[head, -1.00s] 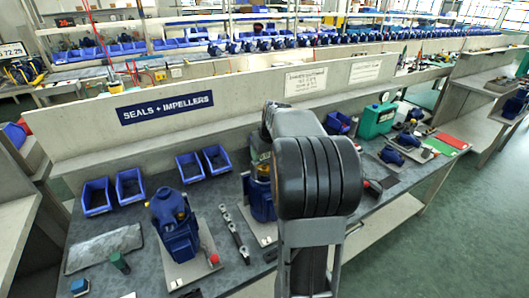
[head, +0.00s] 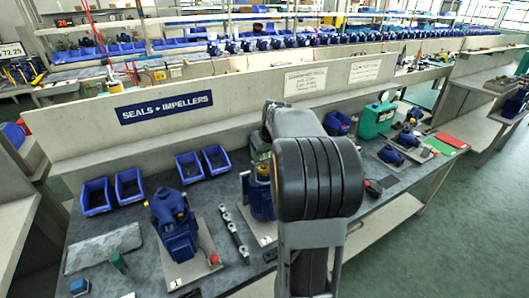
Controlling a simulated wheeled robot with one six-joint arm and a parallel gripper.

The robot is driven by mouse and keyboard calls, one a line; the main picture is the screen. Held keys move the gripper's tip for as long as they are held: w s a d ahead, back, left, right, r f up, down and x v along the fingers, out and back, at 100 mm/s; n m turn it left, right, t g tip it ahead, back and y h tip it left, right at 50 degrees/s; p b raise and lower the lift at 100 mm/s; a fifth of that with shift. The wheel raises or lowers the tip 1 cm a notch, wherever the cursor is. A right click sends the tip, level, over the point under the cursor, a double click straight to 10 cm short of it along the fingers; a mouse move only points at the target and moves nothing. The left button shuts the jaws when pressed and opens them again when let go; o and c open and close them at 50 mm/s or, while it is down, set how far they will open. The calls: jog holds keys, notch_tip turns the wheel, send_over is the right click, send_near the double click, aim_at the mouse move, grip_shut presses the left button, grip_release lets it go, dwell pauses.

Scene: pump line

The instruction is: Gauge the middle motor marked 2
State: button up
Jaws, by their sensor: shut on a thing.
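The middle blue motor (head: 261,200) stands on a light base plate (head: 263,231) behind my arm in the head view. It has a yellow part on top, and my arm covers its right side. Any number on its plate is hidden. To its left stands a blue motor (head: 174,228) with a yellow part, on a plate marked 1 (head: 176,283) that also bears a red button (head: 214,259). My gripper is hidden behind my own black and grey arm. What it holds and how close it is to the middle motor cannot be seen.
A metal bar with holes (head: 233,233) lies between the two plates. Blue bins (head: 130,188) line the back. A green container (head: 376,119) and smaller blue parts (head: 391,155) stand at right. A grey mat (head: 104,249) and green piece (head: 118,261) lie at front left.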

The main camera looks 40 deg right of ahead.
jog(key=shift+f, duration=0.2)
dwell(0.4)
dwell(0.3)
jog(key=o, duration=1.6)
jog(key=shift+o, duration=0.2)
jog(key=shift+r, duration=0.1)
jog(key=shift+r+p, duration=3.2)
jog(key=shift+r, duration=1.25)
